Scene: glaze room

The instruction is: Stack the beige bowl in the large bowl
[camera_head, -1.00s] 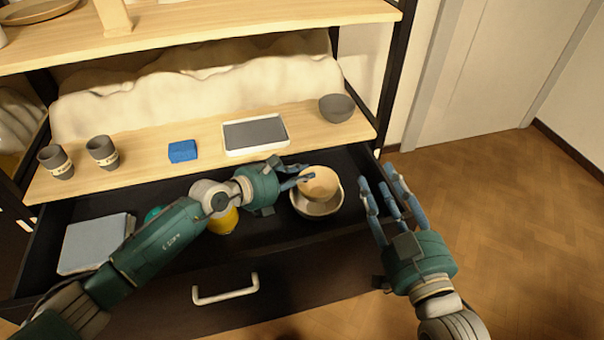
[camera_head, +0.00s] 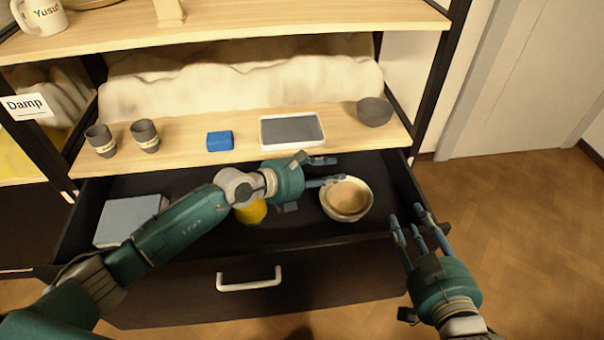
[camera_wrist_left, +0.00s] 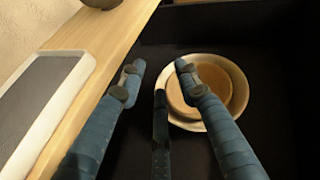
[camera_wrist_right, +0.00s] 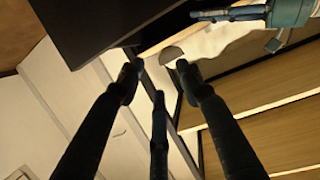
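The beige bowl (camera_head: 347,197) sits inside the large bowl (camera_head: 362,213), which is pale and stands in the open drawer. In the left wrist view the beige bowl (camera_wrist_left: 205,87) also lies within the rim of the large bowl (camera_wrist_left: 238,80). My left gripper (camera_head: 330,171) is open just left of and above the bowls, its fingers apart. One finger overlaps the beige bowl in the left wrist view; I cannot tell if it touches. My right gripper (camera_head: 407,222) is open and empty to the right of the bowls, near the drawer's front right corner.
The drawer (camera_head: 290,225) also holds a grey-blue box (camera_head: 128,220) and a yellow object (camera_head: 250,211) partly behind my left arm. On the shelf above are two cups (camera_head: 145,136), a blue block (camera_head: 220,141), a grey-topped tray (camera_head: 263,143) and a dark bowl (camera_head: 375,112).

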